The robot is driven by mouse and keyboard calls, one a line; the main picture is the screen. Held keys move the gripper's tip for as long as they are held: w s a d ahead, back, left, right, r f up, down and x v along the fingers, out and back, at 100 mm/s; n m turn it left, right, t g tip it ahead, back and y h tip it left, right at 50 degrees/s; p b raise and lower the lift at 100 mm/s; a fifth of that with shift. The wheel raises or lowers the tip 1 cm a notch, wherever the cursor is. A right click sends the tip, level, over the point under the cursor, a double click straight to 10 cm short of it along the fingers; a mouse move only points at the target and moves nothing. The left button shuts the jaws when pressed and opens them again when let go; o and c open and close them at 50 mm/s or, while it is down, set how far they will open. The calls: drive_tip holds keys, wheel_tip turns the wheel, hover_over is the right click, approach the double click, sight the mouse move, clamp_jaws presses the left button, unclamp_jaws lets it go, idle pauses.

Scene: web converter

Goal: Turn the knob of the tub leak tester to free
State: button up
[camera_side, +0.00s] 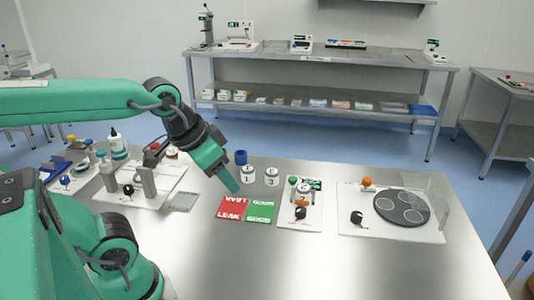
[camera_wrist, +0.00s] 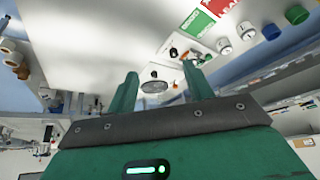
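What looks like the same knob shows in the wrist view (camera_wrist: 173,52), beyond the fingers. My gripper (camera_side: 236,188) is to the left of the tester, above the back of the red and green cards. The wrist view shows its two green fingers (camera_wrist: 160,76) apart, with nothing between them.
A red LEAK card (camera_side: 231,208) and a green GOOD card (camera_side: 261,212) lie left of the tester. White tubs (camera_side: 247,174) (camera_side: 272,176) and a blue one (camera_side: 241,157) stand behind. A board with a dark disk (camera_side: 402,207) is at right.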

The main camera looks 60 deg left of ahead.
drive_tip(key=m+g, duration=0.5)
drive_tip(key=m, duration=0.5)
hover_over(301, 209)
wheel_tip(301, 209, down, 15)
drive_tip(key=shift+r, duration=0.2)
drive_tip(key=shift+f, duration=3.9)
drive_tip(key=c, duration=1)
